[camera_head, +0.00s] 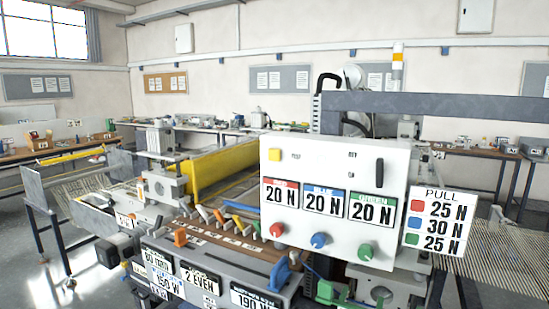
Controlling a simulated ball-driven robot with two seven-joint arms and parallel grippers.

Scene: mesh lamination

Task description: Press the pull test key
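A white upright control panel (334,160) stands right of centre on the machine. Below are red, blue and green headed plates, each reading 20 N. Under them are a red knob (277,230), a blue knob (319,240) and a green knob (366,252). A PULL sign (440,222) at the right lists red 25 N, blue 30 N, green 25 N. Neither gripper shows.
A yellow guard (222,170) crosses the machine behind several coloured levers (220,217). Label plates, including 2 EVEN (201,279), line the front edge. A grey beam (440,105) runs above the panel. A mesh bed (500,255) lies at right. Open floor shows at left.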

